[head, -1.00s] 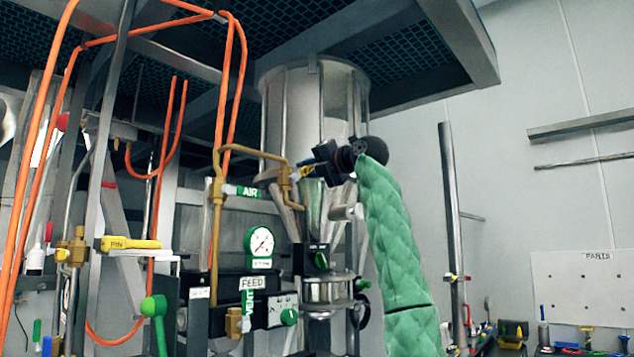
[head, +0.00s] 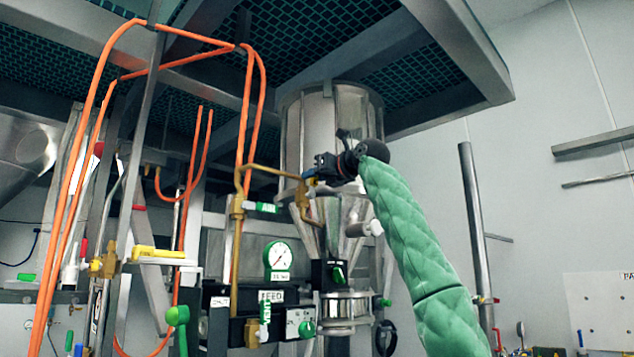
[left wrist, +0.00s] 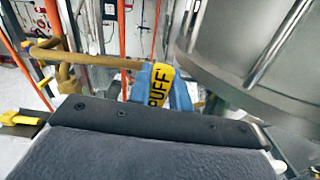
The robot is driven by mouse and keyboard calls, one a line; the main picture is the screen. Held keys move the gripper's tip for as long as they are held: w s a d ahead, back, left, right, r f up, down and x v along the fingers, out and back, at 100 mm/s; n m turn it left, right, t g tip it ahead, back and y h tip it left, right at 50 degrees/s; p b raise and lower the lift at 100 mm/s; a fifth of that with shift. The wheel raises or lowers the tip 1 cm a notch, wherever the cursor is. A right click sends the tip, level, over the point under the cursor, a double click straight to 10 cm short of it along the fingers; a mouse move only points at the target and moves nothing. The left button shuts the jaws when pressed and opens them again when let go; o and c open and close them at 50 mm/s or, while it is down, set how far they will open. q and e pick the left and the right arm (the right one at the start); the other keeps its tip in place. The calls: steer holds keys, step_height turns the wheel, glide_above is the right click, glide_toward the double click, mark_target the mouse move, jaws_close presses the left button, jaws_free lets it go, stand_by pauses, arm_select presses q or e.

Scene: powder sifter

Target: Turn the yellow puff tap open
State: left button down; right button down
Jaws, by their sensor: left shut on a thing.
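The yellow puff tap handle (left wrist: 160,84), lettered PUFF in black, shows in the left wrist view between the blue fingers of my left gripper. In the head view the gripper covers most of the tap. My right gripper is not in view.
The metal hopper (head: 318,128) stands close behind my left gripper. Brass piping (head: 238,222) runs beside it, with a green-handled air tap (head: 264,207). A pressure gauge (head: 278,256) and feed controls are below. Another yellow lever (head: 158,254) and orange hoses (head: 250,100) are at left.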

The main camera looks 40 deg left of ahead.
arm_select(q)
steer(key=shift+s+f+n, duration=0.2)
steer(key=shift+f+n, duration=0.05)
steer(key=shift+n, duration=0.25)
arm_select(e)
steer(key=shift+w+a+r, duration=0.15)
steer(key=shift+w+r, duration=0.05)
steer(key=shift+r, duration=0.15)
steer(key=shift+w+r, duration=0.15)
arm_select(q)
steer(key=c, duration=1.3)
jaws_free()
steer(key=shift+r, duration=0.1)
